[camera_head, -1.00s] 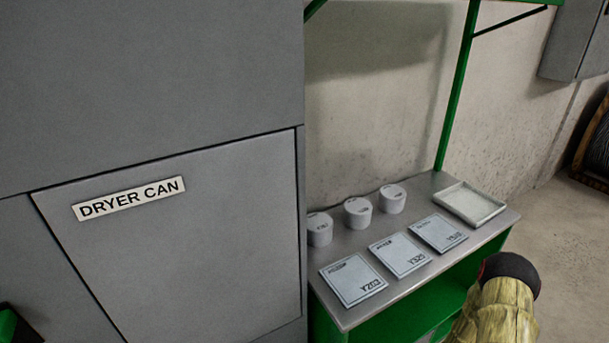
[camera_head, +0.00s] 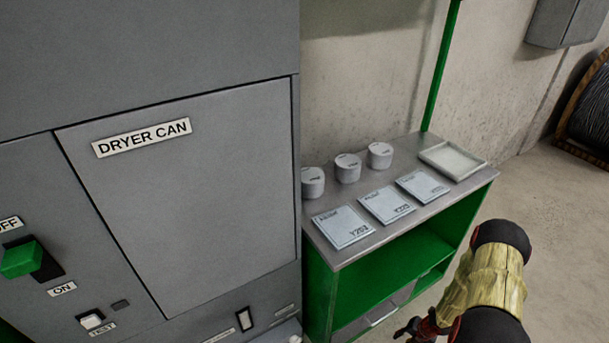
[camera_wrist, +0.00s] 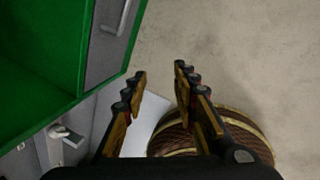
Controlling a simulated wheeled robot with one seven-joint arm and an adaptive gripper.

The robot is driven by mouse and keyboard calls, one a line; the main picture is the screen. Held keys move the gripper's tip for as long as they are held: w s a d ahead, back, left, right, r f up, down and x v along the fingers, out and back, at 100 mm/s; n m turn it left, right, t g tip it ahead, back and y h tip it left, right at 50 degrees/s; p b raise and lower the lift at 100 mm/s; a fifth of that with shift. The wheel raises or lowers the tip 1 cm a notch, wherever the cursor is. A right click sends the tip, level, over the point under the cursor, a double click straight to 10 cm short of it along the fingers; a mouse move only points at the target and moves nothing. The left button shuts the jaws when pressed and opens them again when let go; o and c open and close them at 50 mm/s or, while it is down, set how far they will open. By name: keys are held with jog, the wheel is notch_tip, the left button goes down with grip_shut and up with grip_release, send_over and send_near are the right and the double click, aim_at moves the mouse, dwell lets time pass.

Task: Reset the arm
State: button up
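My arm shows at the lower right of the head view, a yellowish sleeve with black joints, in front of the green bench. My gripper (camera_wrist: 160,82) shows in the wrist view with its two fingers apart and nothing between them. Part of it also shows at the bottom edge of the head view (camera_head: 424,328). In the wrist view it hangs over the floor beside a green cabinet side (camera_wrist: 60,50). A round brown woven or wound object (camera_wrist: 235,130) lies below it and is partly hidden by the fingers.
The grey dryer can cabinet (camera_head: 190,210) fills the left, with a green switch (camera_head: 22,258). The green bench with a metal top (camera_head: 345,255) bears several white pots, flat labelled cards and a shallow tray (camera_head: 452,161). A wooden cable reel (camera_head: 585,110) stands far right. Floor is clear at right.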

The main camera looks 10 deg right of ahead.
jog(key=a+r+n+y+p, duration=0.1)
jog(key=a+r+n, duration=0.4)
jog(key=r+n, duration=0.35)
jog(key=a+r+n+g+y, duration=0.1)
jog(key=a+r+n+y, duration=0.1)
jog(key=a+r+n, duration=0.5)
jog(key=a+r+n+y+p, duration=0.1)
jog(key=a+r+n, duration=0.1)
jog(key=r+n, duration=0.9)
jog(key=s+a+r+n+t+h+p, duration=0.1)
jog(key=r+n, duration=0.5)
jog(key=r, duration=0.8)
jog(key=s+a+r+n+t+h+p, duration=0.1)
jog(key=s+a+r+n, duration=0.5)
jog(key=r, duration=0.9)
jog(key=s+a+r+n+t+h+p, duration=0.2)
jog(key=s+r+n, duration=0.4)
jog(key=r, duration=0.9)
jog(key=shift+s+a+r+h+p, duration=0.25)
jog(key=shift+s+a+h+p, duration=0.45)
jog(key=shift+a, duration=0.55)
jog(key=shift+w, duration=0.15)
